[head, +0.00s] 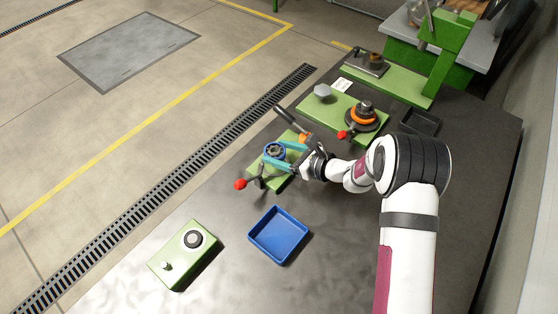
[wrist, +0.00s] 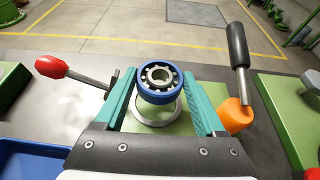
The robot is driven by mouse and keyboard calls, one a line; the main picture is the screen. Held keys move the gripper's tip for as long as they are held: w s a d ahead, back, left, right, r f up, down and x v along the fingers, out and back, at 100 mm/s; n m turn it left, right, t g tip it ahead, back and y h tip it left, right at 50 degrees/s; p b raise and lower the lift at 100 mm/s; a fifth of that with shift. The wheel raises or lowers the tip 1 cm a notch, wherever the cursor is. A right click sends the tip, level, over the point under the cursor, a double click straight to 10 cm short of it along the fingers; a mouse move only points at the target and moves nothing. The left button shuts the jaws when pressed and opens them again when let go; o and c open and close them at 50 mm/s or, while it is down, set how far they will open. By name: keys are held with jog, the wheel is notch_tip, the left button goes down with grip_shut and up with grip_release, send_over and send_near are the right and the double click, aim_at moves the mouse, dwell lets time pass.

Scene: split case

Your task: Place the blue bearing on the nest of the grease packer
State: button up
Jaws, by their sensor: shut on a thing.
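The blue bearing (wrist: 160,92), a blue outer ring with steel balls and a pale inner ring, sits between the teal fingers of my gripper (wrist: 160,80). In the head view the bearing (head: 274,149) is over a green-based fixture (head: 284,184), with my gripper (head: 276,158) reaching in from the right. In the wrist view a pale metal ring (wrist: 158,121), which looks like the nest, shows just below the bearing on the green plate. Whether the bearing touches it cannot be told. The fixture has a red-knobbed lever (wrist: 52,67), a black-handled lever (wrist: 238,48) and an orange part (wrist: 236,117).
A blue tray (head: 279,235) and a green block with a dark ring (head: 184,254) are nearer on the dark table. Behind the fixture stand a green station with an orange ring (head: 362,117) and a green press (head: 447,60). Bare table lies around the tray.

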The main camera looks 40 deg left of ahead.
jog(key=shift+f, duration=2)
jog(key=o, duration=1.5)
jog(key=shift+f, duration=0.15)
jog(key=shift+o, duration=0.2)
jog(key=shift+r, duration=0.25)
jog(key=v, duration=1.2)
jog(key=s+d+r+n+g+h, duration=0.35)
jog(key=s+d+r+n, duration=0.5)
jog(key=s+r, duration=0.4)
jog(key=s+d+r+n+t+h, duration=0.1)
jog(key=s+d+h, duration=0.3)
jog(key=d, duration=0.5)
jog(key=s+d+r+n+t+h, duration=0.1)
jog(key=s+d+n+t+h, duration=0.1)
jog(key=s+d, duration=0.4)
jog(key=d+n+h, duration=0.1)
jog(key=d+h, duration=0.1)
jog(key=d, duration=0.1)
jog(key=shift+s+d+r, duration=0.2)
jog(key=shift+s+r, duration=0.1)
jog(key=shift+s, duration=0.1)
